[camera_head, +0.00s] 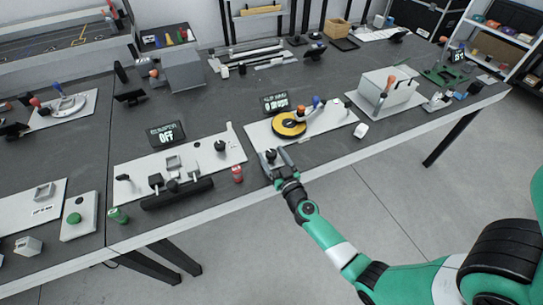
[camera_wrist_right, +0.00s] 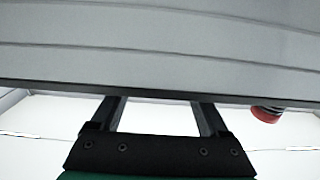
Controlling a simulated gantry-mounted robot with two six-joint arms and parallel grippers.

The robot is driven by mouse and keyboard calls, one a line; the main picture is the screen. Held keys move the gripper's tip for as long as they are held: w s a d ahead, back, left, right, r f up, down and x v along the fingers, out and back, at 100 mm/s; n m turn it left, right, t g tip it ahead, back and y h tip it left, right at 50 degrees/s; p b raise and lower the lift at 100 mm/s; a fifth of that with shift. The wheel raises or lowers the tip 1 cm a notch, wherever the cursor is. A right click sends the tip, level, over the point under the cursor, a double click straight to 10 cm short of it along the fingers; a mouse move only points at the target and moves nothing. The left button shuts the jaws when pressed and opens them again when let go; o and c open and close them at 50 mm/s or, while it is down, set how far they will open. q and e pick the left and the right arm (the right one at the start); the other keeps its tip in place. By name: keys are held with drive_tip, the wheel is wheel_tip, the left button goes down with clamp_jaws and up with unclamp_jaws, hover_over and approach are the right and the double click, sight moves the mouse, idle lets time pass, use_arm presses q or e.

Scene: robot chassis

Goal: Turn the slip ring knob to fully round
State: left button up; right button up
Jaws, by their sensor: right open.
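The slip ring device is a yellow ring with a dark centre (camera_head: 289,125) on a white plate (camera_head: 330,119), with a blue and an orange part at its right. A small display (camera_head: 275,102) behind it has a reading starting with 0. A black knob (camera_head: 270,154) stands at the plate's near left corner. My right gripper (camera_head: 276,154) is open beside or around this knob; I cannot tell which. In the right wrist view its two fingers (camera_wrist_right: 158,101) are apart, with no object visible between them. My left gripper is not in view.
A red can (camera_head: 237,173) stands left of the right gripper. A panel with switches and a black bar (camera_head: 177,194) is further left, with an OFF display (camera_head: 167,134). A white box (camera_head: 389,91) is to the right. The table's front edge runs under my right arm.

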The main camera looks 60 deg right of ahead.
drive_tip(key=shift+w+d, duration=0.3)
drive_tip(key=shift+w, duration=0.05)
clamp_jaws()
drive_tip(key=m+g+h+p, duration=0.2)
drive_tip(key=p, duration=0.1)
drive_tip(key=shift+a+r+g+h, duration=0.1)
drive_tip(key=shift+r+g+h, duration=0.1)
drive_tip(key=shift+g+h, duration=0.15)
drive_tip(key=shift+f+m+g+h+p, duration=0.15)
drive_tip(key=shift+m+g+h+p, duration=0.1)
drive_tip(key=shift+m+g+p, duration=0.2)
drive_tip(key=shift+f, duration=0.1)
unclamp_jaws()
